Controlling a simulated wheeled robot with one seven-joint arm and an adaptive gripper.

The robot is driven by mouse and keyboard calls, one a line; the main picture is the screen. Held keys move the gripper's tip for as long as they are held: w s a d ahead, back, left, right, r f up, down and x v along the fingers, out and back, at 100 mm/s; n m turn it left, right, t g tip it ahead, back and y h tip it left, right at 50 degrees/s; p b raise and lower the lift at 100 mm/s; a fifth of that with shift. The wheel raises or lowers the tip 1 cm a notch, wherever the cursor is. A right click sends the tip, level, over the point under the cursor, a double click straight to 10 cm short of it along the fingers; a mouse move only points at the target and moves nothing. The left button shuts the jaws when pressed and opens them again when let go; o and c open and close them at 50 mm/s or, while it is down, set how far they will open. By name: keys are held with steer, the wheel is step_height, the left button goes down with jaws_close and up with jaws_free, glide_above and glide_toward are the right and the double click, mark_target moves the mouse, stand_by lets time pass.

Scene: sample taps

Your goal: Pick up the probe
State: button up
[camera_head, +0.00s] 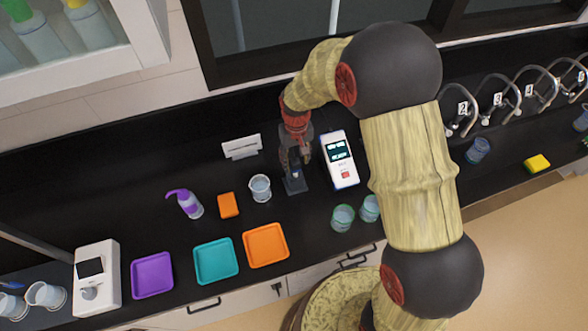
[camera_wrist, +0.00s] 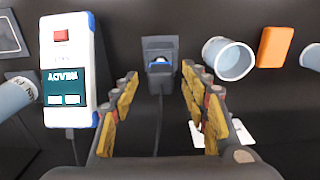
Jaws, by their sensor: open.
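The probe (camera_wrist: 159,66) shows in the wrist view as a small grey piece with a blue spot, seated in a dark holder (camera_wrist: 160,48). A dark cable runs from it toward the bottom of the picture. In the head view the holder (camera_head: 295,185) stands on the black counter, and my gripper hides most of the probe. My gripper (camera_head: 296,163) points down over the holder. In the wrist view my gripper (camera_wrist: 160,80) is open, its yellow-and-dark fingers on either side of the probe's line. I cannot tell whether they touch it.
A white meter (camera_head: 340,160) stands close right of the holder. A beaker (camera_head: 260,188) and an orange block (camera_head: 228,205) are to its left. Two green-rimmed beakers (camera_head: 343,217) stand in front. Orange (camera_head: 283,258), teal and purple trays lie at the front left.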

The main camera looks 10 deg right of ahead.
mark_target(295, 169)
step_height(295, 169, down, 6)
steer(key=shift+w+a+f, duration=0.1)
steer(key=shift+w+f, duration=0.05)
steer(key=shift+c, duration=0.9)
jaws_close()
